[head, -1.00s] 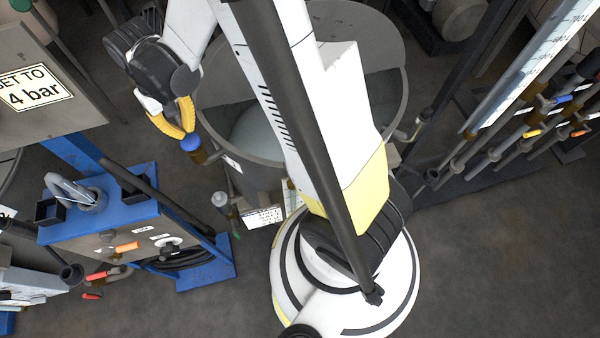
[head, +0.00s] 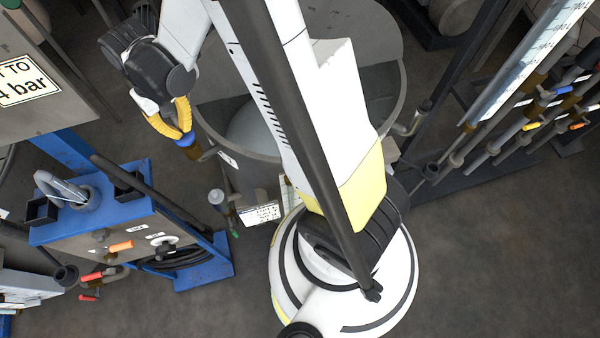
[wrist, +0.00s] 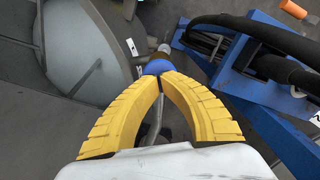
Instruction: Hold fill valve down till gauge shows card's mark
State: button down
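A blue knob (head: 186,140) on a brass-coloured stem sits at the left side of the grey vessel. It also shows in the wrist view (wrist: 158,67); I take it to be the fill valve. My gripper (head: 180,132) is at this knob, its yellow fingers curved together. In the wrist view the fingertips (wrist: 160,78) meet right against the knob, with the knob beyond them, not between them. Whether they press on it cannot be told. I cannot make out a pressure gauge dial.
The grey vessel (head: 398,100) stands behind my arm. A blue stand (head: 150,185) with hoses and an orange-handled valve is at the left. A long white scale (head: 530,55) and several pipes with coloured levers are at the right. The floor at lower right is clear.

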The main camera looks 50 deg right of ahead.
jog(key=shift+f+b, duration=1.25)
jog(key=shift+f, duration=0.2)
dwell(4.5)
jog(key=shift+r+p, duration=1.05)
jog(key=shift+r, duration=0.55)
notch_tip(320, 180, up, 6)
jog(key=p, duration=0.4)
jog(key=shift+f, duration=0.1)
jog(key=shift+s+b, duration=0.1)
jog(key=shift+b, duration=0.2)
